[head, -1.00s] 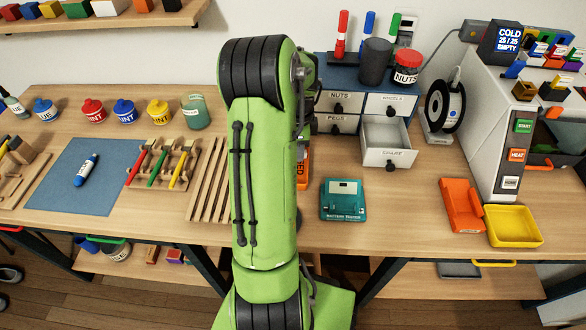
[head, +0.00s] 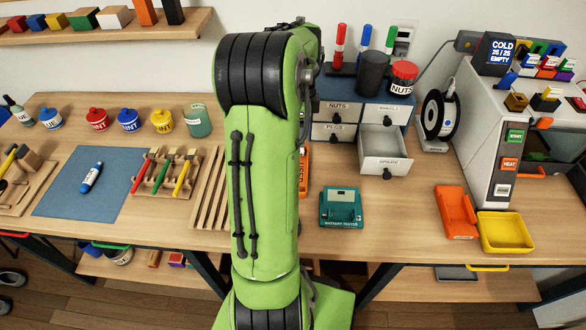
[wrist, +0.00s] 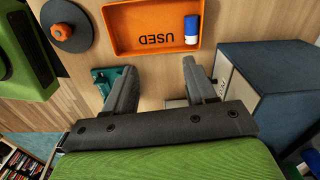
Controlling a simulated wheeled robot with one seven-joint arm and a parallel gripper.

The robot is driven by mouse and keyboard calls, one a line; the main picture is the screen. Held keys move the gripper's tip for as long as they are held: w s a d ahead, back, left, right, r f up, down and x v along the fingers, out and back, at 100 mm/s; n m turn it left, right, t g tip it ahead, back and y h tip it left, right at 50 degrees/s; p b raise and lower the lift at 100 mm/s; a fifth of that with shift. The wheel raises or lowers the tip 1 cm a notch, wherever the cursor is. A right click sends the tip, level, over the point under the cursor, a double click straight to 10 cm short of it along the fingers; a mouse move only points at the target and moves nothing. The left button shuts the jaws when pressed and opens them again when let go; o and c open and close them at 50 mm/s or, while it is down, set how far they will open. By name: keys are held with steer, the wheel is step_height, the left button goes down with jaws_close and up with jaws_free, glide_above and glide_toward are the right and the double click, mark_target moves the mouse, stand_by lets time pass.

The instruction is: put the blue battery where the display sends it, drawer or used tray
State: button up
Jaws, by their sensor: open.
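A blue-and-white battery (wrist: 191,30) is inside the orange tray marked USED (wrist: 150,50), near one end, in the wrist view. My gripper (wrist: 160,80) is open and empty beside the tray, with its fingers apart and the battery not between them. In the head view my arm hides the gripper and most of the tray; an orange edge (head: 304,168) shows beside the arm. The teal battery tester (head: 340,207) stands on the bench, its screen unreadable. One drawer (head: 385,163) of the blue cabinet is pulled open; its label is not clear and no battery shows in it.
The printer display (head: 502,50) reads COLD 25/25 EMPTY. A filament spool (head: 441,113), an orange holder (head: 455,210) and a yellow tray (head: 506,232) are at the right. Markers and a NUTS jar (head: 403,77) stand on the cabinet. A blue bottle-like item (head: 91,177) lies on the mat.

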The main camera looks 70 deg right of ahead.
step_height(320, 180, up, 5)
steer(key=shift+r+p, duration=0.2)
steer(key=shift+p, duration=0.4)
